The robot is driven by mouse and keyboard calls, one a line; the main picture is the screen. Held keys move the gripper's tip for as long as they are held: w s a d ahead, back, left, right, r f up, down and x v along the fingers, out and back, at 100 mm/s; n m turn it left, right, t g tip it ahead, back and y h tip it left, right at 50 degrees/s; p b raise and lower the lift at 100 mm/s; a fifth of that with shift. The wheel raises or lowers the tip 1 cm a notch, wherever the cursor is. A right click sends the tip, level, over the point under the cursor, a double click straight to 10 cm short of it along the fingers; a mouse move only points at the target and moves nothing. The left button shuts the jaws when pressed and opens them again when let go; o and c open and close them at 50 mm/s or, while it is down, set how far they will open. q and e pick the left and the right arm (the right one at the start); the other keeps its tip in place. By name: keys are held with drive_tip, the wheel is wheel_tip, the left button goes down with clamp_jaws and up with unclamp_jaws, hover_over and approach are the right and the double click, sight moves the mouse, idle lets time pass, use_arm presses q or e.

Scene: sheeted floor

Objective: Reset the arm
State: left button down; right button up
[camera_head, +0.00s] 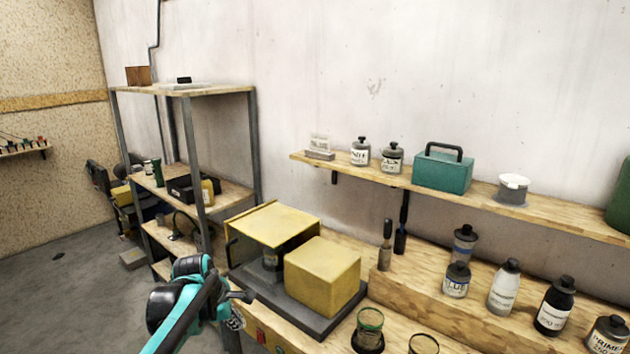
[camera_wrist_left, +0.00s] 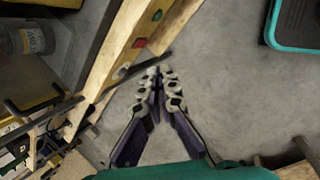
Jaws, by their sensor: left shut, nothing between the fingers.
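My left arm comes in from the bottom left in the head view, teal and black. My left gripper (camera_head: 240,296) is near the front edge of the workbench, left of the yellow box (camera_head: 322,272). In the left wrist view the left gripper (camera_wrist_left: 160,74) has its fingertips together with nothing between them, over the grey floor (camera_wrist_left: 225,85). The bench's wooden edge (camera_wrist_left: 118,62) runs close beside the fingers on the left. My right gripper is in neither view.
A yellow open-fronted box (camera_head: 272,222) and the yellow box sit on a dark slab (camera_head: 300,312). Several bottles (camera_head: 505,285) line the right. A wall shelf (camera_head: 400,180) holds a teal toolbox (camera_head: 443,174). Floor (camera_head: 70,290) at left is mostly clear.

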use_arm(q)
drive_tip(key=s+d+f+m+t, duration=0.1)
drive_tip(key=s+m, duration=0.9)
drive_tip(key=s, duration=0.3)
drive_tip(key=s+d+f+m+t+y, duration=0.1)
drive_tip(key=s+d+m+t, duration=0.1)
drive_tip(key=s+m, duration=0.8)
drive_tip(key=s, duration=0.3)
drive_tip(key=shift+y, duration=0.3)
drive_tip(key=shift+f, duration=0.1)
